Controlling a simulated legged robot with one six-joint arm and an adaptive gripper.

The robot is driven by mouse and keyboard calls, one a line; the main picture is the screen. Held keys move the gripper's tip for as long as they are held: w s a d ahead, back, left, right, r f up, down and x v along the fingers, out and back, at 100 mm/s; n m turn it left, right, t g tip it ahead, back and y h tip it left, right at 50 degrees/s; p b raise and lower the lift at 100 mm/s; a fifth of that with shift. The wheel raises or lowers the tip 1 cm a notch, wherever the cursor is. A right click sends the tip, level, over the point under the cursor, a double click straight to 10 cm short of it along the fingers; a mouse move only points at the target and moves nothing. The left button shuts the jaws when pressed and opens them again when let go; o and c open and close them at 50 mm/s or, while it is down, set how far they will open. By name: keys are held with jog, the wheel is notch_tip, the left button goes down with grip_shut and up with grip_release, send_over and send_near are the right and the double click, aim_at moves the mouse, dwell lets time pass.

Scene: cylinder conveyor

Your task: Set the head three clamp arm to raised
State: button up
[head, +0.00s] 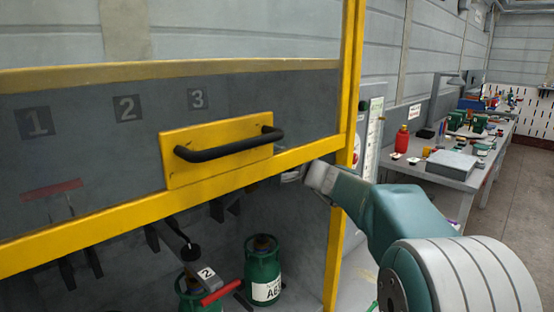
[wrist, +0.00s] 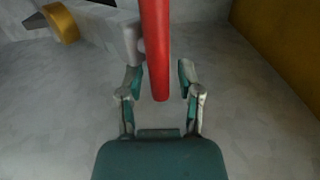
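In the wrist view a red clamp arm (wrist: 155,45) hangs in from the top, beside a grey bracket (wrist: 108,30). My gripper (wrist: 160,78) is open, with one teal finger on each side of the red arm's end and a gap at least on the right. No number shows on this arm there. In the head view my gripper (head: 292,174) reaches under the yellow frame below the number 3 plate (head: 198,99); its tips are mostly hidden. Another red arm with a 2 label (head: 206,273) slants down beside a green cylinder (head: 263,280).
A yellow-framed guard (head: 250,165) with a see-through panel and black handle (head: 230,146) stands in front of the heads. A yellow post (head: 343,150) rises close to my arm. Another green cylinder (head: 186,289) stands at left. A cluttered bench (head: 445,165) is at right.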

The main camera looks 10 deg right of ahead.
jog(key=shift+s, duration=0.1)
jog(key=v, duration=1.1)
jog(key=shift+s+d, duration=0.25)
jog(key=shift+s, duration=0.1)
jog(key=shift+f, duration=0.1)
